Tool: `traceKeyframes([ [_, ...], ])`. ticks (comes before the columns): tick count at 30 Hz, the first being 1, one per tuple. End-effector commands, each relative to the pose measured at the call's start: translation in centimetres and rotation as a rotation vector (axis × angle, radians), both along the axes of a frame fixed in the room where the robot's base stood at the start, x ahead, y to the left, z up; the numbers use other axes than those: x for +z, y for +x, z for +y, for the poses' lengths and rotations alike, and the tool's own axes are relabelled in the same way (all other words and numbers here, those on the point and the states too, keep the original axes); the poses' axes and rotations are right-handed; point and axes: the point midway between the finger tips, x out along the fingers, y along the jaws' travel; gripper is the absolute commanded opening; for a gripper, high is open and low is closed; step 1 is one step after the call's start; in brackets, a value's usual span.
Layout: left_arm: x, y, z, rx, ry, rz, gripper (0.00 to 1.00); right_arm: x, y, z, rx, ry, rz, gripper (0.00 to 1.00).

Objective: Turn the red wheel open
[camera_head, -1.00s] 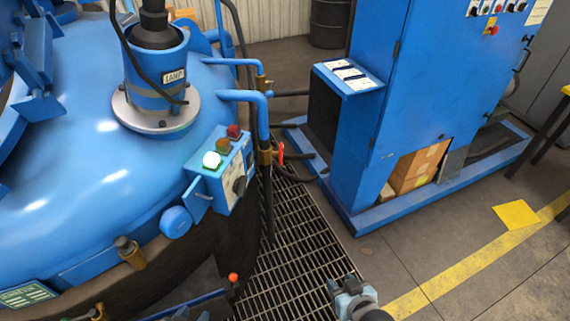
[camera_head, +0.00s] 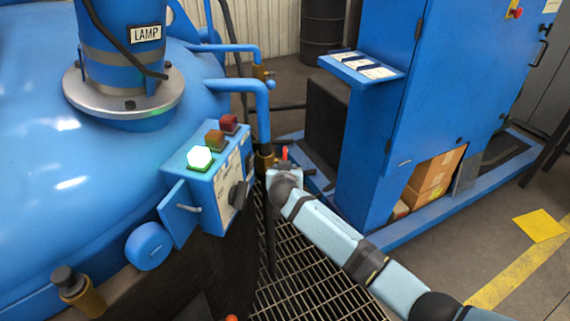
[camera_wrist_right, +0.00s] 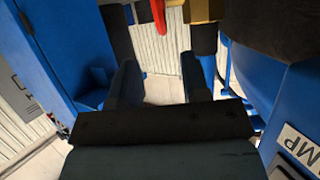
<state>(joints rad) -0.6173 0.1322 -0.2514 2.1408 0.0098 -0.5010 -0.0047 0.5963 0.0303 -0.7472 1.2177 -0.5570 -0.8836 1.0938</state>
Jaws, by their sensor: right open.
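The red wheel (camera_head: 285,153) shows as a small red edge beside the brass valve (camera_head: 265,161) on the blue pipe. The rest of it is hidden behind my right gripper (camera_head: 284,176) in the head view. In the right wrist view the red wheel (camera_wrist_right: 158,14) is at the top edge, just left of the brass body (camera_wrist_right: 202,8). My right gripper (camera_wrist_right: 160,80) is open, with nothing between its fingers. The wheel appears beyond the fingertips; I cannot tell whether they touch it. My left gripper is in neither view.
The blue furnace lid (camera_head: 60,190) fills the left, with a control box (camera_head: 213,190) and lit green button near my right arm. A blue cabinet (camera_head: 440,100) stands to the right. Floor grating (camera_head: 300,285) lies below. A yellow plate (camera_head: 540,226) is on the floor.

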Motion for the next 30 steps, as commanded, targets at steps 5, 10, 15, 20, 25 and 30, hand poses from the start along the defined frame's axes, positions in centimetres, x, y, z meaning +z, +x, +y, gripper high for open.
traceKeyframes([
  [5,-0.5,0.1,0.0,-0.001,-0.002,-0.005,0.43,-1.2,2.8,-0.2,0.000,-0.001,-0.001,0.43],
  [10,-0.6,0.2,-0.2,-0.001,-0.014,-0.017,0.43,-2.5,5.9,-0.5,0.001,-0.002,-0.001,0.43],
  [15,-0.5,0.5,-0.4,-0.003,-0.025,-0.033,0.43,-3.7,8.5,-0.6,0.001,-0.001,0.000,0.43],
  [20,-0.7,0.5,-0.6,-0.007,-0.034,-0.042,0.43,-4.5,10.4,-0.7,0.002,0.001,0.001,0.43],
  [25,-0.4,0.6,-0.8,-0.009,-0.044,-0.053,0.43,-4.9,11.5,-0.9,0.001,0.000,0.001,0.43],
  [30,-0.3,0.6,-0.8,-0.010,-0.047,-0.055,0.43,-4.9,11.8,-0.9,0.002,0.002,0.001,0.43],
])
